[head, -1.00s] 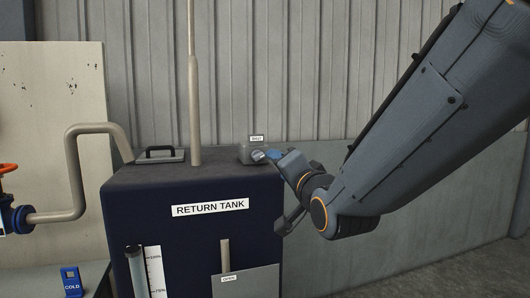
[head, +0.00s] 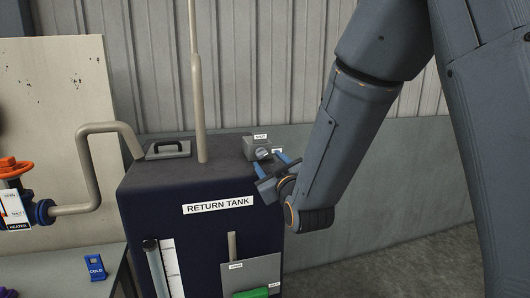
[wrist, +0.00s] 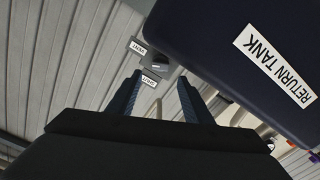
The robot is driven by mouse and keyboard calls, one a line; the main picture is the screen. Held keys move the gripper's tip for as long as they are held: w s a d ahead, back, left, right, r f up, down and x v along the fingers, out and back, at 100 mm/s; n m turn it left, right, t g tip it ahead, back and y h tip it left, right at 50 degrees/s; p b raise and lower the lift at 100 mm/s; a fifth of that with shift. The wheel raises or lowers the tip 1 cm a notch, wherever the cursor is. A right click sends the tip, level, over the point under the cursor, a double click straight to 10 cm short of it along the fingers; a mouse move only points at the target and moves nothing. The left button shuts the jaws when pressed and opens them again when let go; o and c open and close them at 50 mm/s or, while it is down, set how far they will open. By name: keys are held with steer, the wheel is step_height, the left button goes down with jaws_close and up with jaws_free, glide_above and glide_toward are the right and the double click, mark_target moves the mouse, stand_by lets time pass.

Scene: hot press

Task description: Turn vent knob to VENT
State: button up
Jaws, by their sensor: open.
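The vent knob (head: 263,154) is a small light metal knob on a grey box (head: 253,146) at the top right edge of the dark blue return tank (head: 160,199). In the wrist view, the knob (wrist: 157,66) shows beyond my fingertips, beside a VENT label (wrist: 137,47) and a SHUT label (wrist: 149,83). Which label it points to I cannot tell. My gripper (head: 271,163) is at the front right of the box, with its blue fingers spread. In the wrist view my gripper (wrist: 158,88) is open, and the knob lies in the gap's line, apparently untouched.
A black handle (head: 168,148) and a tall beige pipe (head: 199,110) stand on the tank top. A lower panel (head: 247,277) with a green part is on the tank front. An orange valve wheel (head: 14,167) is at far left. Floor right of the tank is clear.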

mark_target(263, 154)
steer(key=shift+p+x, duration=1.2)
steer(key=shift+x, duration=2.15)
steer(key=c, duration=1.1)
steer(key=shift+o, duration=0.2)
steer(key=m+b, duration=0.2)
steer(key=b, duration=0.1)
steer(key=shift+d+f, duration=0.1)
steer(key=shift+f, duration=0.1)
steer(key=shift+r+m+b, duration=0.15)
steer(key=shift+m+b, duration=1.05)
steer(key=shift+m, duration=0.3)
steer(key=o, duration=1.1)
steer(key=shift+c, duration=0.2)
steer(key=shift+s+d, duration=0.1)
steer(key=b+v, duration=0.2)
steer(key=v, duration=0.5)
steer(key=shift+s, duration=0.3)
